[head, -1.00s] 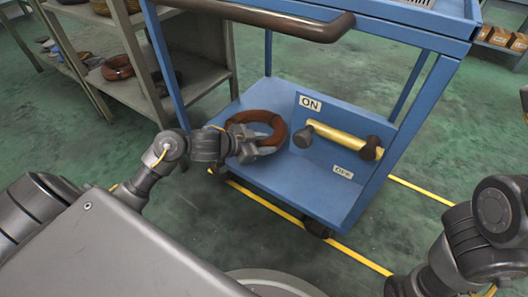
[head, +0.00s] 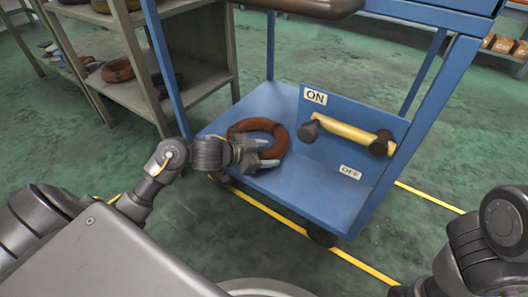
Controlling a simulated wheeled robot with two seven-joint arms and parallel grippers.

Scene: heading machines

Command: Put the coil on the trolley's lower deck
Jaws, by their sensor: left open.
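The brown coil (head: 272,127) lies on the blue lower deck of the trolley (head: 318,203), at its left end. My left gripper (head: 268,157) reaches in from the left with its fingers apart, at the near left side of the coil. It overlaps the near part of the ring in the picture, and I cannot tell whether it touches it. Part of the coil is hidden behind the gripper. My right arm shows at the lower right, but its gripper fingers are not in view.
A blue panel with ON and OFF labels and a yellow-barred handle (head: 350,134) stands on the deck right of the coil. The trolley's posts and upper handle (head: 300,6) frame the opening. A grey shelf (head: 190,85) with more coils (head: 117,70) stands at the left.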

